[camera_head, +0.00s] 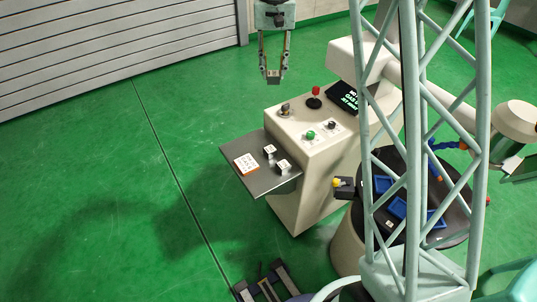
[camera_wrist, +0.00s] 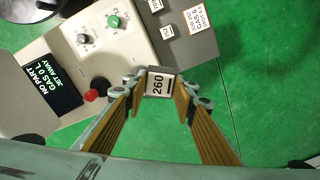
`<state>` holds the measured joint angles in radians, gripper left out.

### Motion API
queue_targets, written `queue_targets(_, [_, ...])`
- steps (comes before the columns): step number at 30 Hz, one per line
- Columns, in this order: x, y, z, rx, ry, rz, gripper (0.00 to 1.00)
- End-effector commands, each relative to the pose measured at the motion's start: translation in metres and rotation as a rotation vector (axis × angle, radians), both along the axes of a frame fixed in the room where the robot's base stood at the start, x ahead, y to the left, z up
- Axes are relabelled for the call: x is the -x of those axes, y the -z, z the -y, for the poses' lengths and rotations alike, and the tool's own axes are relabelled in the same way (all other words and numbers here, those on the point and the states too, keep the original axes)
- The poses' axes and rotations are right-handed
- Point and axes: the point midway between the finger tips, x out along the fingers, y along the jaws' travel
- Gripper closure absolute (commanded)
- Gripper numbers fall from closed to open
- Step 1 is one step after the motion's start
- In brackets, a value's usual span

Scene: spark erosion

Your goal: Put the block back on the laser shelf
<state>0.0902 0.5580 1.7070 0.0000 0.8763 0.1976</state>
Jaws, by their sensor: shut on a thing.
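My gripper (camera_head: 273,72) is shut on a small block (camera_head: 273,78) and holds it in the air, above and behind the machine's shelf side. In the wrist view the block (camera_wrist: 160,84) sits between the fingertips (camera_wrist: 160,88), with a white face marked 260. The dark grey laser shelf (camera_head: 262,183) sticks out from the left side of the cream machine (camera_head: 305,190). Two similar blocks (camera_head: 269,151) (camera_head: 283,166) stand on it, beside a white, orange-edged card (camera_head: 246,163). In the wrist view the shelf (camera_wrist: 185,47) is at the top, apart from the held block.
The screen reads NO PART, GAS 0 L, JET AWAY. A round dark table with blue trays (camera_head: 412,213) stands at right. Green floor left of the shelf is clear.

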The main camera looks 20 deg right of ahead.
Motion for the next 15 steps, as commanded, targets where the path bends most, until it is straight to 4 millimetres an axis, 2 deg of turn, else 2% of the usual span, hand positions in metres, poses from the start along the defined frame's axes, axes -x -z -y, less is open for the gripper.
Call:
queue_targets(8, [0.004, 0.015, -0.003, 0.0, -0.101, -0.001, 0.94])
queue_targets(15, [0.011, 0.039, -0.007, 0.0, -0.27, -0.002, 0.94])
